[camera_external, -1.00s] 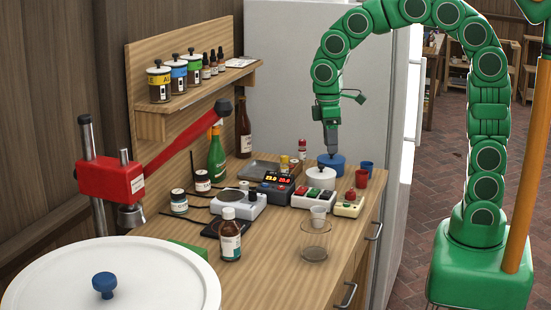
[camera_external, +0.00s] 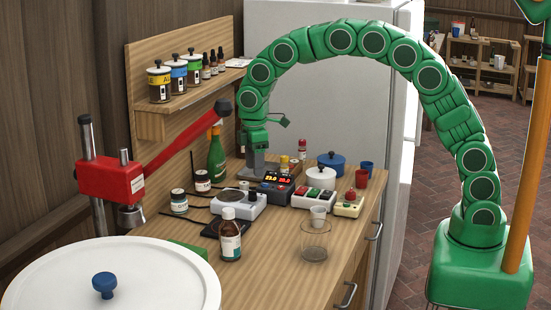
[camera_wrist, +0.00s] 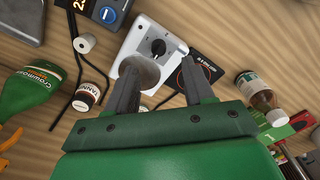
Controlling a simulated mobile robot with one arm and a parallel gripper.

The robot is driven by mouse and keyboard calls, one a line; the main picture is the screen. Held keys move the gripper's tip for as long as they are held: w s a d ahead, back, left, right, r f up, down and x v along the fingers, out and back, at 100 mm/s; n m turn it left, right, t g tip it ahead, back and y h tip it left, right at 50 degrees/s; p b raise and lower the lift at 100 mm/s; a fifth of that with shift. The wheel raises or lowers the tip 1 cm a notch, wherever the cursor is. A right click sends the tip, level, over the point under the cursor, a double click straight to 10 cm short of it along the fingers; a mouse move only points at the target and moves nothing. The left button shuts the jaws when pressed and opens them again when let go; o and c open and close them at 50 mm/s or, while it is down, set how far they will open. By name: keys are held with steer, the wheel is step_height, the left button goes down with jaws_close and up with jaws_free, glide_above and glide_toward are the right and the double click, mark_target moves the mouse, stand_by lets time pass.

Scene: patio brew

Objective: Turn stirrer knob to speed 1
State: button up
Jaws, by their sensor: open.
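The stirrer (camera_external: 240,206) is a white box with a round grey plate on top, standing on the wooden bench. In the wrist view its white body (camera_wrist: 136,38) lies ahead of my gripper, and its black knob (camera_wrist: 158,46) shows just beyond the fingertips. The knob's markings are too small to read. My gripper (camera_wrist: 168,74) is open, its two grey fingers apart with nothing held between them. In the external view my gripper (camera_external: 256,167) hangs behind the stirrer, above the bench. Whether the fingers touch the stirrer I cannot tell.
A display box (camera_external: 274,188) stands right of the stirrer. A brown bottle (camera_external: 230,238), a dark jar (camera_external: 179,202) and a glass beaker (camera_external: 315,240) stand around it. A green bottle (camera_external: 216,158) is behind. A red lever (camera_external: 180,143) reaches over the bench's left side.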

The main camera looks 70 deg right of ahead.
mark_target(252, 196)
steer(key=shift+w+a+f, duration=0.1)
steer(key=shift+w+f, duration=0.25)
steer(key=shift+f, duration=3.85)
jaws_close()
